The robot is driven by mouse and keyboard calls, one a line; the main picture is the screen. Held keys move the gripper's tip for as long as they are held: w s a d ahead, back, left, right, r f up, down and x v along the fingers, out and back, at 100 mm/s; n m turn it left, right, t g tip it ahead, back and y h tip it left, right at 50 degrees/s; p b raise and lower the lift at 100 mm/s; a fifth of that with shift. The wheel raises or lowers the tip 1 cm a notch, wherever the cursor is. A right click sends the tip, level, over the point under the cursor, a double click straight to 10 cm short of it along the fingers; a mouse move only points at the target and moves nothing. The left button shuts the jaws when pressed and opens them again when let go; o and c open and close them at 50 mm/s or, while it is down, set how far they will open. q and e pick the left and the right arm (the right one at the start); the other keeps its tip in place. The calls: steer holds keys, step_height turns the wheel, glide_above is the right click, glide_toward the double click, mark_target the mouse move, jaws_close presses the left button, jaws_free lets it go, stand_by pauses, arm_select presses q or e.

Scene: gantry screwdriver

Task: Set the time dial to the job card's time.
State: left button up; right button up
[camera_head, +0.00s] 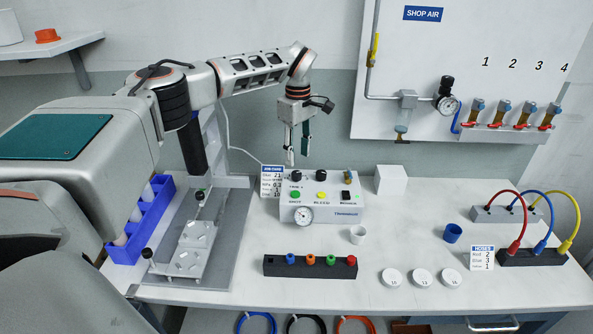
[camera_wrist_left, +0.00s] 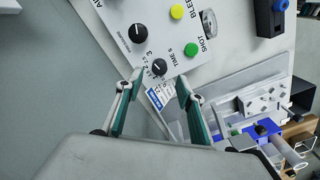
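A grey control box (camera_head: 349,213) stands on the bench with two black dials, green and yellow buttons and a gauge. The black time dial (camera_wrist_left: 159,67), labelled TIME S, sits beside the green shot button (camera_wrist_left: 191,49). It shows in the head view too (camera_head: 297,177). Its exact setting is too small to read. The job card (camera_head: 271,183) stands at the box's left; its print is unclear, and in the wrist view it lies between my fingers (camera_wrist_left: 160,95). My left gripper (camera_head: 297,160) is open above the time dial, its fingertips apart. My right gripper is not in view.
A second black dial (camera_wrist_left: 137,33) is close to the time dial.

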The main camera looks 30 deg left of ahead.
mark_target(298, 173)
arm_select(q)
step_height(298, 173, down, 7)
steer(key=shift+r+b, duration=0.1)
steer(key=shift+b, duration=0.3)
jaws_close()
